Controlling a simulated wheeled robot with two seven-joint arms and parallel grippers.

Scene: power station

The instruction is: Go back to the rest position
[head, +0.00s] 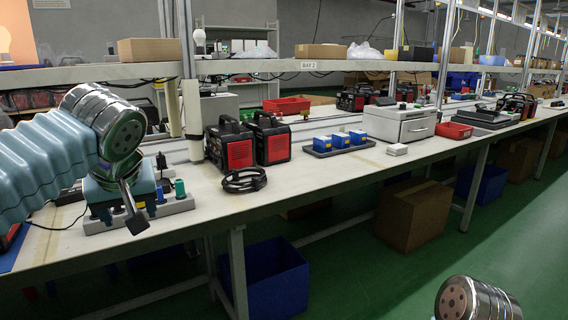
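My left arm comes in from the left, and its chrome joint hangs above the left end of the workbench (330,182). Of my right arm, only a chrome joint shows at the bottom right, over the green floor. My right gripper is out of view.
Two black-and-red power units (230,146) stand on the bench with a coiled black cable (243,180). A black tray (340,146) carries blue boxes, beside a grey machine (400,122). Blue bins (275,278) and a cardboard box (412,215) sit underneath. Front right floor is clear.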

